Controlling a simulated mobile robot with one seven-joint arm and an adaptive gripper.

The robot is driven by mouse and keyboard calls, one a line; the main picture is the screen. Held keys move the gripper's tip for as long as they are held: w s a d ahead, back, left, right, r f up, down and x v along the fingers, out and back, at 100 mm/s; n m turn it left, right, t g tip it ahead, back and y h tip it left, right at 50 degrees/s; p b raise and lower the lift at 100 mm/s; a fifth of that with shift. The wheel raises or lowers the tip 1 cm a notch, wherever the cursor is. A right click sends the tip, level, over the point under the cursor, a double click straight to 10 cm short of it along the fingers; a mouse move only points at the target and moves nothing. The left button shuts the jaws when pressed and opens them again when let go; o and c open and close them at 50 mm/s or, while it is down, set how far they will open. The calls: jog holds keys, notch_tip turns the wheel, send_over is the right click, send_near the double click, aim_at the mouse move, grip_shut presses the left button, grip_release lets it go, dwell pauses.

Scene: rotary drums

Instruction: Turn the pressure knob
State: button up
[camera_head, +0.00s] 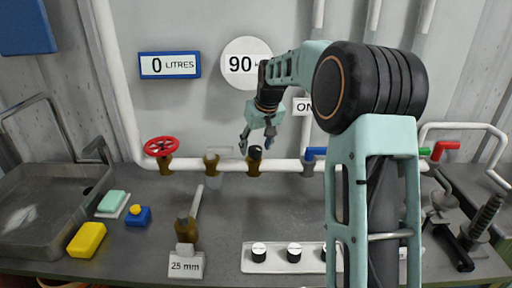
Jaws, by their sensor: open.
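My gripper (257,146) hangs open and empty in front of the wall, just above the pipe in the picture. A black knob on a brass fitting (255,160) sits on the pipe just below it; I cannot tell whether they touch. Black knobs with white caps stand on a white plate at the bench's front: one at the left (259,252), one beside it (294,252), and more partly hidden by my arm. Their labels are too small to read, so I cannot tell which is the pressure knob.
The white pipe (190,164) carries a red handwheel (161,147) and a blue handle (316,152). A lever on a brass valve (187,230) rises behind the "25 mm" label.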

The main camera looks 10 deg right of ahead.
jog(key=shift+w+f, duration=0.2)
jog(key=shift+f, duration=0.2)
jog(key=c, duration=1.1)
jog(key=shift+a+m+h, duration=0.15)
jog(key=shift+m+h, duration=0.25)
jog(key=shift+m, duration=0.6)
jog(key=shift+m+h, duration=0.4)
jog(key=shift+m, duration=0.8)
jog(key=o, duration=1.1)
